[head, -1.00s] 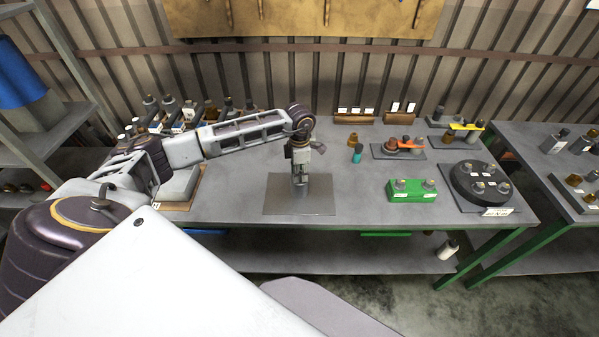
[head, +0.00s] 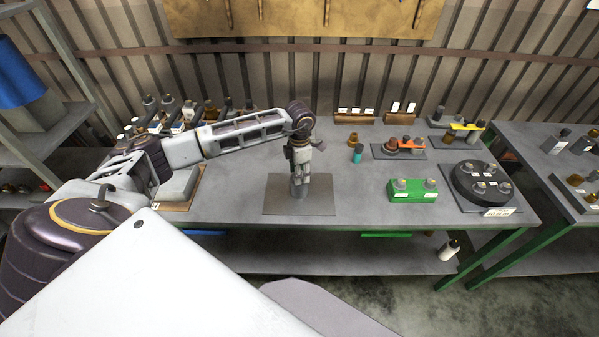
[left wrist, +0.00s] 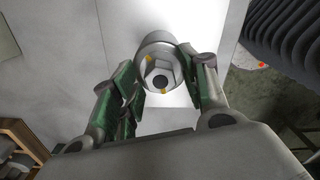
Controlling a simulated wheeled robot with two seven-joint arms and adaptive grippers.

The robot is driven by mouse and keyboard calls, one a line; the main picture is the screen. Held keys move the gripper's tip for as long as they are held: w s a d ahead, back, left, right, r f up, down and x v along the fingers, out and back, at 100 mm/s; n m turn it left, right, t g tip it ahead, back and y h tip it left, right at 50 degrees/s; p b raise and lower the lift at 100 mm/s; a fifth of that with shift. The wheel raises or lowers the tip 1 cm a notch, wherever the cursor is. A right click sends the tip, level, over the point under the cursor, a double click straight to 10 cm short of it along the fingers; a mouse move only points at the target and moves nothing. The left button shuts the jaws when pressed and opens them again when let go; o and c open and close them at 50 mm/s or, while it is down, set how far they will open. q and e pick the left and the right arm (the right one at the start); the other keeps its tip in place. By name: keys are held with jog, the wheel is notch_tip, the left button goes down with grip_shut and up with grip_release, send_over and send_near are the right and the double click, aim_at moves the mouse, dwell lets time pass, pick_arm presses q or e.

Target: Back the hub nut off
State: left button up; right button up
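In the left wrist view the hub nut (left wrist: 160,74) is a grey hexagonal piece with a dark centre and small yellow marks near it. It sits in front of a round grey hub (left wrist: 154,42). In the head view my left gripper (head: 301,158) points down over a short grey post (head: 299,189) on a dark plate (head: 327,207). From the head, the gripper hides the nut. My right gripper is in neither view.
To the right on the bench (head: 240,208) are a small teal-and-dark piece (head: 357,154), a green block (head: 412,196) and a round black holder (head: 461,184). Several bottles stand at the back left. The bench around the dark plate is clear.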

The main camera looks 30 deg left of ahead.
pick_arm(q)
jog(key=shift+r, duration=0.1)
dwell(0.3)
notch_tip(320, 180, up, 12)
dwell(0.7)
dwell(0.5)
